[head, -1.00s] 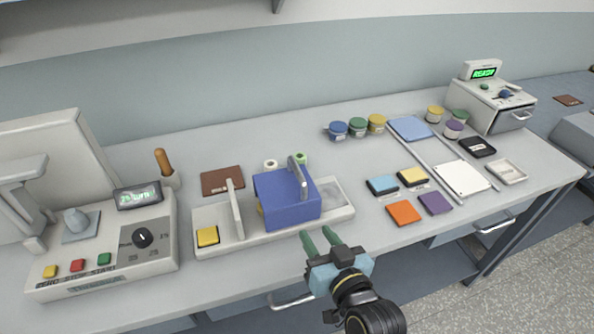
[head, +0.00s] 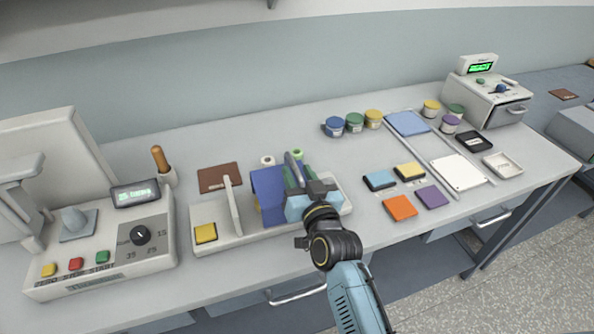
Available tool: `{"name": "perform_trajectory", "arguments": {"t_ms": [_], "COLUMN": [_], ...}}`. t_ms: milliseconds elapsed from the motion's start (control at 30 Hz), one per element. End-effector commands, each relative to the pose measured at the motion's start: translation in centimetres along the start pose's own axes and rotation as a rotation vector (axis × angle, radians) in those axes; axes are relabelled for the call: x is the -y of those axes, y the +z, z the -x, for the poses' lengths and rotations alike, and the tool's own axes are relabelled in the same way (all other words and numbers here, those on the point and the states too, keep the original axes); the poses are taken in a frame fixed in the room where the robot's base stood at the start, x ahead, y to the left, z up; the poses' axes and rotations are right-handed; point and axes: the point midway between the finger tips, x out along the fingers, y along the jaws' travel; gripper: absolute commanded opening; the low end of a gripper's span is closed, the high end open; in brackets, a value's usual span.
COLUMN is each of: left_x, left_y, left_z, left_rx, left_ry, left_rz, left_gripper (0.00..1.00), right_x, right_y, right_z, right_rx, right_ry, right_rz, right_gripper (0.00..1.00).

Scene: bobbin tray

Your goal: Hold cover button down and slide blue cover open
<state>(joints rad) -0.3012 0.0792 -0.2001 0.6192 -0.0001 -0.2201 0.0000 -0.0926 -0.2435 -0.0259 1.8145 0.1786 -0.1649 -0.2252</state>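The blue cover (head: 268,188) sits on the pale bobbin tray (head: 245,238), with its upright grey-blue handle (head: 292,163) on the right part. The yellow cover button (head: 206,233) is at the tray's left end, with nothing on it. An upright pale plate (head: 232,205) stands between button and cover. My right gripper (head: 297,177) is at the handle, its green fingers pointing away from me beside it. The gripper body hides the cover's right front, and I cannot tell whether the fingers are closed on the handle. My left gripper is out of view.
A machine with a dial and coloured buttons (head: 100,255) stands left of the tray. A brown pad (head: 219,177) and a white spool (head: 267,161) lie behind it. Coloured pads (head: 400,208) and jars (head: 354,122) are to the right. Bare worktop lies between.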

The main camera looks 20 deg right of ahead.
Motion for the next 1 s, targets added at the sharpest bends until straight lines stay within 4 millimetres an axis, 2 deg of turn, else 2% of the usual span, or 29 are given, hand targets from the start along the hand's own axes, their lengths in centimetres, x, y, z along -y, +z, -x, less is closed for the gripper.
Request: {"name": "perform_trajectory", "arguments": {"t_ms": [167, 467, 733, 1000], "left_x": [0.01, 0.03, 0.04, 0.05], "left_y": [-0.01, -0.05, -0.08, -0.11], "left_z": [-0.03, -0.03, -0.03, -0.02], "left_rx": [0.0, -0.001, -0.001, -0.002], "left_ry": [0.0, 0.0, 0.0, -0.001], "left_rz": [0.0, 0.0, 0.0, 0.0], "left_gripper": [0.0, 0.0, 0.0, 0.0], "right_x": [0.0, -0.01, 0.0, 0.0], "right_y": [-0.05, -0.01, -0.02, -0.03], "right_z": [-1.22, -1.36, -1.34, -1.38], "right_rx": [-0.001, 0.0, 0.0, 0.0], "right_ry": [0.0, 0.0, 0.0, -0.002], "right_rz": [0.0, 0.0, -0.001, 0.0], "right_gripper": [0.36, 0.36, 0.01, 0.0]}}
